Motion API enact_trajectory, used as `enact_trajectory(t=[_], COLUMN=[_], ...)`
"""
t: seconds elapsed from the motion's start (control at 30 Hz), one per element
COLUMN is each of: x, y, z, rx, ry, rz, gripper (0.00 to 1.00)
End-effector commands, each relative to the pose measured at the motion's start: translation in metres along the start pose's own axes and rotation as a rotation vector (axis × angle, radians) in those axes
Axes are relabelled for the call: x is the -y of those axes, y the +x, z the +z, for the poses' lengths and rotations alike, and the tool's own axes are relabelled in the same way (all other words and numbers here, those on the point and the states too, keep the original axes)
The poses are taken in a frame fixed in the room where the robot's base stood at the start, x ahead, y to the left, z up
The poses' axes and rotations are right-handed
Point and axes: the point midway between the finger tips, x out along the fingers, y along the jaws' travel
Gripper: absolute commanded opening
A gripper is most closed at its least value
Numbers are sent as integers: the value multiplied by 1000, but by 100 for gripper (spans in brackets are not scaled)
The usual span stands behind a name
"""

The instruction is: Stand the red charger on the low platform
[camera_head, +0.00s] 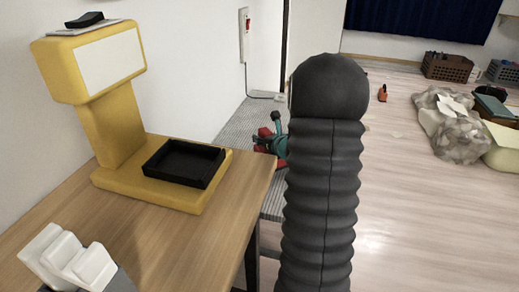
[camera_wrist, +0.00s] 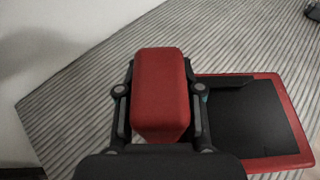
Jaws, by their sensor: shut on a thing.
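The red charger (camera_wrist: 160,88) is a block with rounded edges, held between the two fingers of my gripper (camera_wrist: 160,112) in the wrist view. The fingers press on its left and right sides. Below it is a grey striped surface (camera_wrist: 70,115), which looks like the low platform. It also shows in the head view (camera_head: 243,122), beyond the table. There my gripper (camera_head: 272,138) is small and partly hidden by my dark arm, with red parts beside it. I cannot tell whether the charger touches the surface.
A red-rimmed black panel (camera_wrist: 295,125) lies on the striped surface, right of the charger. A white wall (camera_wrist: 35,45) borders it on the left. In the head view a wooden table (camera_head: 225,220) holds a yellow machine (camera_head: 110,125) with a black tray. Open floor (camera_head: 415,215) lies right.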

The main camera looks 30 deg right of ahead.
Motion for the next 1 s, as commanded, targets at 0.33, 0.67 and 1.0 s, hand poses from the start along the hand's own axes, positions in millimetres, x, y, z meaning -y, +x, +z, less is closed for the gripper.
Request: enact_trajectory(t=[0.33,0.67,1.0], x=[-3,-3,-3], y=[11,16,16], z=[-24,-36,-39], rx=[1,5,0], ry=[-1,-3,-1], rz=[3,2,2], gripper=[0,0,61])
